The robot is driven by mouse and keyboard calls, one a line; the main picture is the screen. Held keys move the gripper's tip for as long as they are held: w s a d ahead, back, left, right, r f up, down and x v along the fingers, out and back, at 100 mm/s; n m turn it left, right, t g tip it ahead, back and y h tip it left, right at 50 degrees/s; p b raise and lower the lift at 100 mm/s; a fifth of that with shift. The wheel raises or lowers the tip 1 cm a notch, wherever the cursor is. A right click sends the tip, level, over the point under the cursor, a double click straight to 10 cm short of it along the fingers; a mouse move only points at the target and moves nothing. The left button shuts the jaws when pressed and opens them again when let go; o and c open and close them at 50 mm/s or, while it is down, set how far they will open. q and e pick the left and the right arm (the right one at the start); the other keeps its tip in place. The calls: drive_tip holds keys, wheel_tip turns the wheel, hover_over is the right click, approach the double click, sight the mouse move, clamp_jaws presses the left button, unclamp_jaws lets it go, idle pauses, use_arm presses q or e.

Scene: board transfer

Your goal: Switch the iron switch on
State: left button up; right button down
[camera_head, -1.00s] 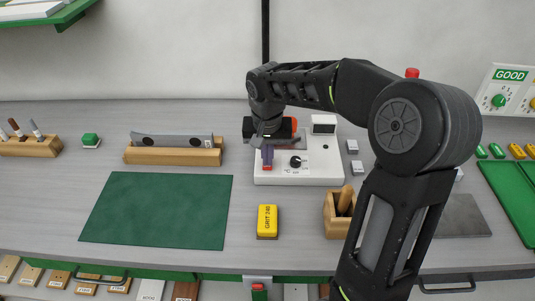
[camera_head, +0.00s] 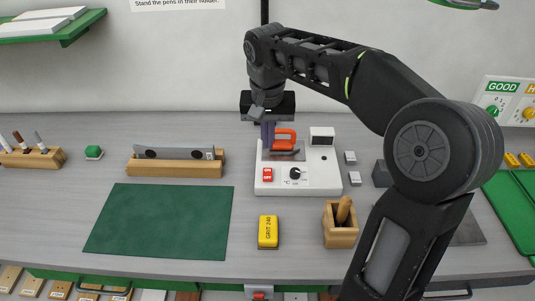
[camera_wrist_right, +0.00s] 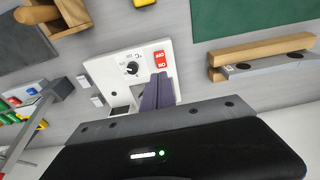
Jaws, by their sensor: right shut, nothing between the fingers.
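The white iron station (camera_head: 326,178) stands in the middle of the bench, with a black dial and a small display. Its red switch (camera_head: 267,174) is at the front left and uncovered. It also shows in the right wrist view (camera_wrist_right: 160,60), with small white marks; I cannot tell its position surely. An orange-handled iron (camera_head: 285,139) rests on the station. My right gripper (camera_head: 268,145) is shut and empty, its purple fingers pointing down above the station's back left, behind the switch and apart from it. The fingers also show in the right wrist view (camera_wrist_right: 157,96). My left gripper is out of view.
A yellow grit block (camera_head: 268,232) and a wooden holder (camera_head: 340,236) stand in front of the station. A green mat (camera_head: 160,222) lies to the left, with a wooden rack (camera_head: 175,170) behind it. Small grey blocks (camera_head: 353,178) are just right of the station.

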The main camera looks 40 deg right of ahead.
drive_tip(key=shift+s+a+r, duration=0.1)
drive_tip(key=shift+r, duration=0.9)
drive_tip(key=shift+w+d+r+b, duration=0.25)
drive_tip(key=shift+w+b, duration=0.3)
drive_tip(key=shift+b, duration=0.35)
